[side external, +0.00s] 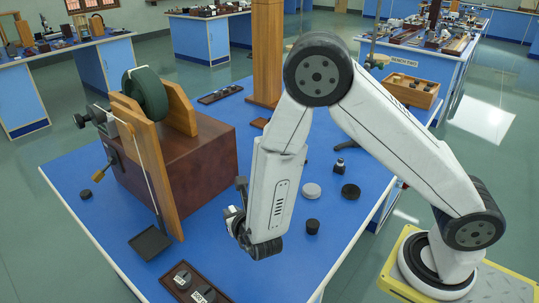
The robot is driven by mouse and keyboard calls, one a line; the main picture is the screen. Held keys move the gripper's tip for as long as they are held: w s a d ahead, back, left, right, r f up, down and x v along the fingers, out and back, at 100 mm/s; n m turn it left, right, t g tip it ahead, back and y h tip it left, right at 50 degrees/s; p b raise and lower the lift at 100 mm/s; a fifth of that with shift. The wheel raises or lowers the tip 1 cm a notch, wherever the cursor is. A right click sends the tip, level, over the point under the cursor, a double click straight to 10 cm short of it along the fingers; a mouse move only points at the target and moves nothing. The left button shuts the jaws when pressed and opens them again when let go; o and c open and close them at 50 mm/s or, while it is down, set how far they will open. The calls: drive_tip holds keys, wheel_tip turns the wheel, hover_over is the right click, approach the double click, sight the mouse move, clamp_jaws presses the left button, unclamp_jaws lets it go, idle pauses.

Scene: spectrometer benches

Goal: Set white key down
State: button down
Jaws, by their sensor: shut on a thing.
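My gripper (232,213) is at the left side of my lower arm link, low over the blue bench (290,262), right of the brown wooden box. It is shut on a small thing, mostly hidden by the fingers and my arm. A small pale bit shows at the fingertips, which fits the white key, but its shape is too small to make out. I cannot tell whether it touches the bench. No other white key shows on the bench.
A brown box (205,165) with a green wheel (147,93) and wooden posts stands left. A dark square tray (150,243) and a weight holder (190,288) lie in front. Several small discs (311,190) lie right of my arm. A wooden pillar (266,60) stands behind.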

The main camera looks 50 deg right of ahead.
drive_tip(key=w+a+f, duration=0.1)
drive_tip(key=w+f, duration=0.2)
drive_tip(key=w, duration=0.4)
hover_over(204, 236)
drive_tip(key=shift+s+d+f, duration=0.1)
drive_tip(key=shift+d+f, duration=0.05)
drive_tip(key=shift+f, duration=2.6)
drive_tip(key=shift+w+f, duration=0.25)
drive_tip(key=shift+f, duration=1.55)
drive_tip(key=shift+f, duration=0.15)
drive_tip(key=c, duration=0.6)
unclamp_jaws()
drive_tip(key=shift+s+r, duration=0.1)
drive_tip(key=shift+r, duration=0.1)
